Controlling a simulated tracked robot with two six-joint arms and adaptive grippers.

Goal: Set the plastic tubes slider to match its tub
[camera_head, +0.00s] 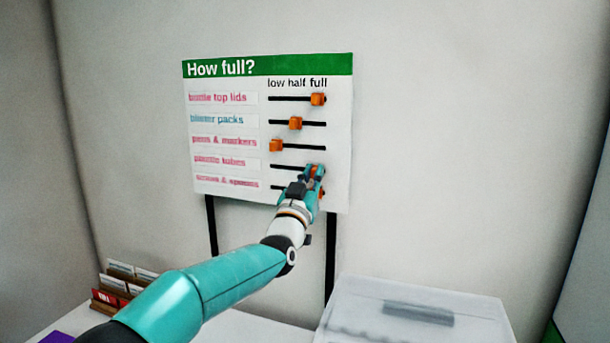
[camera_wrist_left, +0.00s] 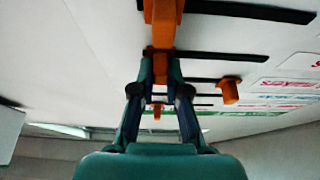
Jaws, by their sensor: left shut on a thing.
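The white board (camera_head: 228,82), headed "How full?", has a row labelled plastic tubes (camera_head: 220,161), fourth from the top. My left gripper (camera_head: 314,174) is at the right, full end of that row's black track (camera_head: 284,167). In the left wrist view the gripper (camera_wrist_left: 160,82) is shut on an orange slider knob (camera_wrist_left: 160,66). In the head view the fingers mostly hide this knob. My right gripper is not in view.
The other knobs sit at full for bottle top lids (camera_head: 318,99), half for blister packs (camera_head: 295,123) and low for pens & markers (camera_head: 276,145). The bottom-row knob (camera_wrist_left: 163,22) is close by. A translucent box (camera_head: 470,312) stands lower right, a card holder (camera_head: 106,299) lower left.

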